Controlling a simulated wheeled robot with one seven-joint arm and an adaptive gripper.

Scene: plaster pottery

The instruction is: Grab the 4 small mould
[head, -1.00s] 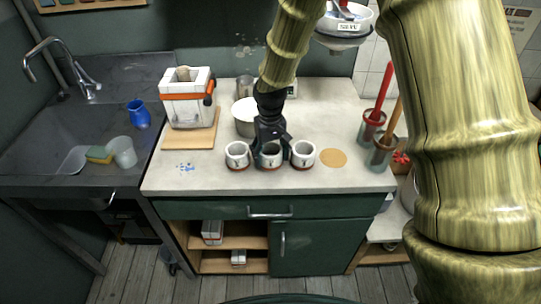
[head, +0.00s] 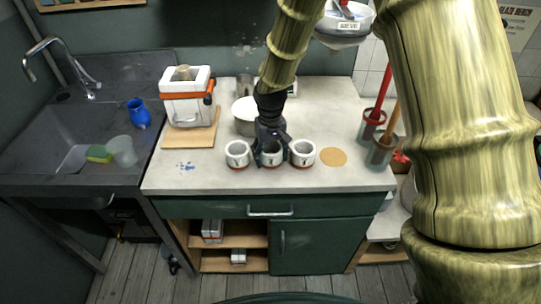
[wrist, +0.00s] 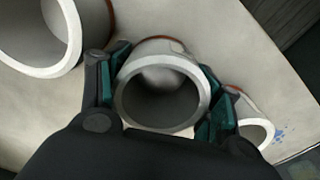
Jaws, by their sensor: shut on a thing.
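Three small white round moulds with reddish-brown bases stand in a row near the counter's front edge: the left one (head: 237,153), the middle one (head: 271,158) and the right one (head: 302,152). Dark marks on their fronts are too small to read. My gripper (head: 270,145) is down at the middle mould. In the wrist view, its teal-padded fingers (wrist: 163,95) are shut on the middle mould (wrist: 163,57), one on each side of its open rim. The other two moulds show there on either side (wrist: 72,28) (wrist: 257,134). The mould looks upright on the counter.
A strapped white block mould (head: 187,108) on a wooden board (head: 188,137) and a white pot (head: 244,112) stand behind. A round tan disc (head: 333,156) lies right of the row. Tool jars (head: 382,153) stand at the right edge. The neighbouring moulds are close to my fingers.

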